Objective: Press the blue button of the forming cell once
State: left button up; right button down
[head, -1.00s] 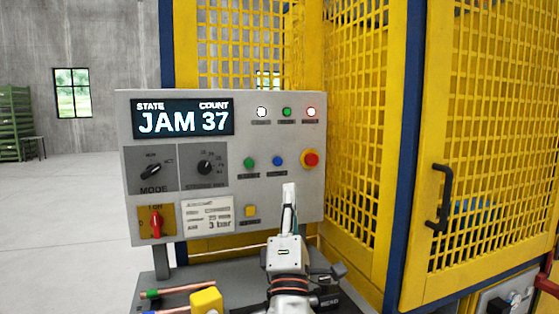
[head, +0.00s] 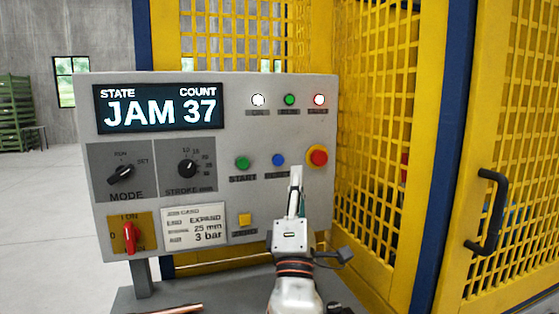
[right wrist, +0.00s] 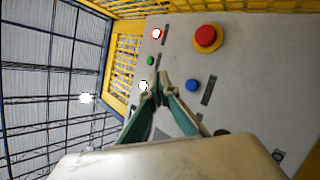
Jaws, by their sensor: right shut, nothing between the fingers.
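The blue button (head: 278,159) is on the grey control panel (head: 275,205), between the green start button (head: 242,162) and the red mushroom button (head: 317,156). In the right wrist view the blue button (right wrist: 193,86) shows to the right of my fingertips, with nothing over it. My right gripper (head: 296,172) is shut and empty, pointing up in front of the panel, its tips just below and right of the blue button. The right wrist view shows its fingertips (right wrist: 161,92) together. I cannot tell the gap to the panel. My left gripper is not in view.
The display (head: 160,107) reads JAM 37. A yellow button (head: 245,219), mode knob (head: 122,174), stroke knob (head: 187,168) and red switch (head: 129,236) are on the panel. Yellow mesh guarding (head: 378,130) stands at the right. A copper tube (head: 175,309) lies below the panel.

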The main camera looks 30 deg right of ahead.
aim_at(278, 161)
jog(key=shift+s, duration=0.1)
jog(key=shift+w+d+b, duration=0.25)
jog(key=shift+w+d, duration=0.1)
jog(key=shift+w, duration=1.1)
jog(key=shift+w+d+b, duration=0.2)
jog(key=shift+w+d, duration=0.1)
jog(key=shift+w, duration=1.15)
jog(key=shift+w+d+b, duration=0.25)
jog(key=shift+w+d, duration=0.1)
jog(key=shift+w, duration=1.1)
jog(key=shift+w, duration=0.1)
jog(key=shift+w+d, duration=0.1)
jog(key=shift+w, duration=0.2)
